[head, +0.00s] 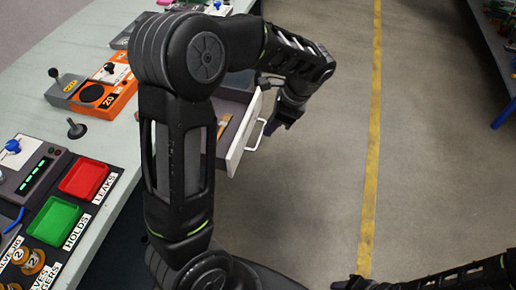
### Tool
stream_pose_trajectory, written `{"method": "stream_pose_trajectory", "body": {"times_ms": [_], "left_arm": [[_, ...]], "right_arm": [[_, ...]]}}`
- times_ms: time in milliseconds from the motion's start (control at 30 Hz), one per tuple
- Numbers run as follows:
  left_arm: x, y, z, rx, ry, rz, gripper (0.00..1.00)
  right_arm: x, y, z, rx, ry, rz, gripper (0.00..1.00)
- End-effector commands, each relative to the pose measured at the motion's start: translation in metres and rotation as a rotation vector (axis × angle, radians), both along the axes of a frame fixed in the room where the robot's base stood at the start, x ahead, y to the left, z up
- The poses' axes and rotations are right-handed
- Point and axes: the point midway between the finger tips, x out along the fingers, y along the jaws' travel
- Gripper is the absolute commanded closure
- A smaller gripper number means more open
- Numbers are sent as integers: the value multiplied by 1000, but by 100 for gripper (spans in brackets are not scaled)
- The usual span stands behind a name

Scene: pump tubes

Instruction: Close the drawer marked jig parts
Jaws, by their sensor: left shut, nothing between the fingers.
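An open drawer (236,148) with a white front sticks out from under the bench's right side. Its light pull handle (258,136) faces the aisle. No label is readable on it. A small tan item lies inside, and my left arm covers much of the drawer. My left gripper (270,127) is shut and empty, pointing down just beyond the drawer front, close to the handle. I cannot tell whether it touches it.
The bench (125,135) carries an orange device (105,97), a red tray (84,180), a green tray (54,222) and a grey box (35,165). The floor (310,190) on the right is clear, with a yellow line (371,150). A shelf stands at the far right.

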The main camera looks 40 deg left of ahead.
Motion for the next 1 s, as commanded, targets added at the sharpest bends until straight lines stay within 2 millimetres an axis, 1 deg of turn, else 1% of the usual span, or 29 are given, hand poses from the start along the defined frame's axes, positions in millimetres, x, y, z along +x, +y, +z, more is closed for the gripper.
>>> {"method": "stream_pose_trajectory", "body": {"times_ms": [100,200,533,667,767,867,1000], "left_arm": [[1,3,0,-1,24,-80,100],[1,3,0,-3,35,-114,100],[1,2,0,-5,36,-117,100],[1,4,-4,-5,37,-116,100],[0,7,-12,-5,37,-116,100],[-3,11,-25,-5,39,-116,100],[-6,20,-48,-5,41,-113,100]], "right_arm": [[1,1,-1,1,-2,2,64],[1,1,-1,1,-2,2,64],[0,0,-1,1,-2,2,64],[0,0,-1,1,-2,2,64],[0,0,-2,1,-2,2,64],[0,0,-4,1,-2,2,64],[0,0,-7,0,-2,2,64]]}}
